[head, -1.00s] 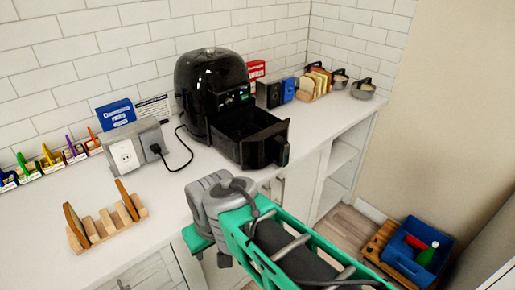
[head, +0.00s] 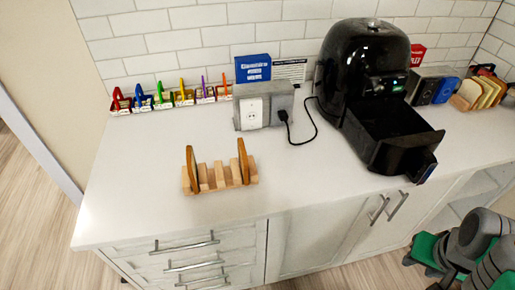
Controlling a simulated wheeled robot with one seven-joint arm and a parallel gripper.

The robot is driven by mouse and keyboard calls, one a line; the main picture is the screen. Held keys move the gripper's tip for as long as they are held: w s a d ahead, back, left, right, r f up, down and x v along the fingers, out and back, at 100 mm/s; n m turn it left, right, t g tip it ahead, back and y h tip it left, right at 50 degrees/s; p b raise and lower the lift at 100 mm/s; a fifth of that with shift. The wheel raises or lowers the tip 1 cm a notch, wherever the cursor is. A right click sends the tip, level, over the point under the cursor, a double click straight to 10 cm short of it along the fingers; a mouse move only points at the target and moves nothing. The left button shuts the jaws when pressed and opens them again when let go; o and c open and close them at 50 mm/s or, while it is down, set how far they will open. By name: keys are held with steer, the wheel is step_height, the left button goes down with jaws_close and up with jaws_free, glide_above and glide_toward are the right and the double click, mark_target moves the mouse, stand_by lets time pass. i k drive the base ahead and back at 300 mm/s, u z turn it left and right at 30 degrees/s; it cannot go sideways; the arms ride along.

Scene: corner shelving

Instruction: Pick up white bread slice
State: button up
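Several bread slices stand in a row at the far right of the counter in the head view. A wooden slotted rack (head: 221,181) stands on the counter at left centre. Two thin brown upright pieces stand in it, seen nearly edge-on; I cannot tell whether they are bread. Grey and green parts of my arm show at the bottom right, below the counter front and away from the bread. I cannot make out the fingertips.
A black air fryer (head: 361,70) has its drawer (head: 402,140) pulled out toward the counter edge. A grey socket box (head: 264,106) with a plugged cord stands left of it. Small coloured clips (head: 161,97) line the wall. The counter's left front is clear.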

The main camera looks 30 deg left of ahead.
mark_target(191, 163)
steer(key=z, duration=0.3)
steer(key=k, duration=0.85)
steer(key=u, duration=1.85)
steer(key=i, duration=0.5)
steer(key=z, duration=0.75)
steer(key=k, duration=1)
steer(key=u, duration=1.25)
steer(key=i, duration=0.95)
